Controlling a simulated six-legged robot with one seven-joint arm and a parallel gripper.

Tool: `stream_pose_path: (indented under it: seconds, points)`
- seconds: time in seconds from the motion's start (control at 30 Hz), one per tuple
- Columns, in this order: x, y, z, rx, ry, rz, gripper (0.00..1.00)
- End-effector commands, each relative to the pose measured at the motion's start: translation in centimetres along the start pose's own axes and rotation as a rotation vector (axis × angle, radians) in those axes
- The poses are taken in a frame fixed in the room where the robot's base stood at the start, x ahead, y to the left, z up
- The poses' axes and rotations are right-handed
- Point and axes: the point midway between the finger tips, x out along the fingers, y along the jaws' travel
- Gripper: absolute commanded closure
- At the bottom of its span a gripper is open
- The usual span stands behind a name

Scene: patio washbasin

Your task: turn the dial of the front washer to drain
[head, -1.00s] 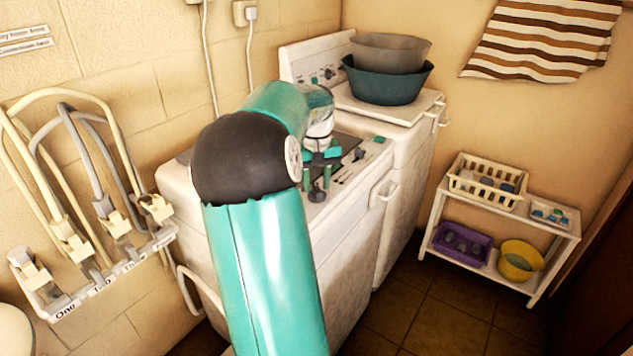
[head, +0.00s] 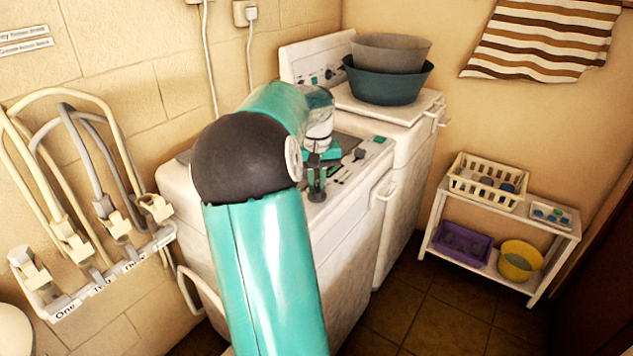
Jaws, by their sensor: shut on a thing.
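The front washer (head: 345,235) is the white machine nearer me, with a control panel (head: 371,151) along the near edge of its top. My gripper (head: 316,184) points down over the left part of that panel. Its green fingers are shut on a dark dial (head: 317,197), of which only the lower part shows. A second dark knob (head: 360,154) and a green button (head: 380,139) lie further right on the panel. The dial's markings are too small to read, so its setting cannot be told. My arm hides much of the washer's left side.
A second white machine (head: 412,165) stands behind, with stacked grey (head: 392,50) and dark teal basins (head: 387,85) on top. Hoses hang on a labelled wall rack (head: 110,275) at left. A white shelf (head: 540,235) with baskets stands right. The tiled floor between is clear.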

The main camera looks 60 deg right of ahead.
Motion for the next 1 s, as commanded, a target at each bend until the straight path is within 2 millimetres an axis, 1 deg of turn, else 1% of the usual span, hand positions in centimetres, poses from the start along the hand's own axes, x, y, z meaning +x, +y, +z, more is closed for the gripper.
stream_pose_path:
  seconds: [0.6,0.8,1.0]
  points:
    - [-0.06,0.19,0.05,0.46,0.0,0.0,1.0]
    - [-0.06,0.23,0.07,0.557,0.0,-0.001,1.0]
    - [-0.06,0.25,0.08,0.603,0.0,-0.001,1.0]
